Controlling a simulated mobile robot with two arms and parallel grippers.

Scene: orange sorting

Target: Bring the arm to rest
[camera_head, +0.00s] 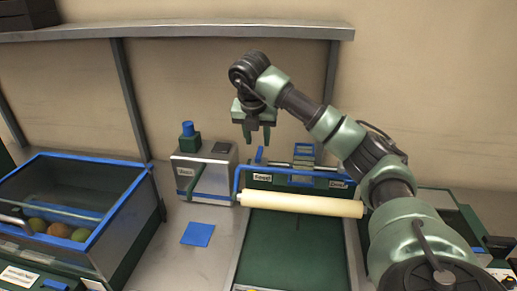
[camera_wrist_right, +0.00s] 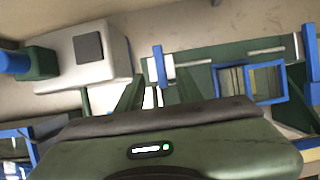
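My right arm reaches in from the lower right of the head view and arches over the bench. Its right gripper (camera_head: 256,139) points down in the air, above and behind the green tray with the cream roller. Its two green fingers stand apart with nothing between them. The fingers also show apart in the right wrist view (camera_wrist_right: 158,92), in front of the bench equipment. My left gripper is not in view.
A grey dispenser box (camera_head: 205,172) and a blue square (camera_head: 198,234) are near the middle. A cream roller (camera_head: 300,204) spans the green tray (camera_head: 290,255). A shelf (camera_head: 180,31) runs behind.

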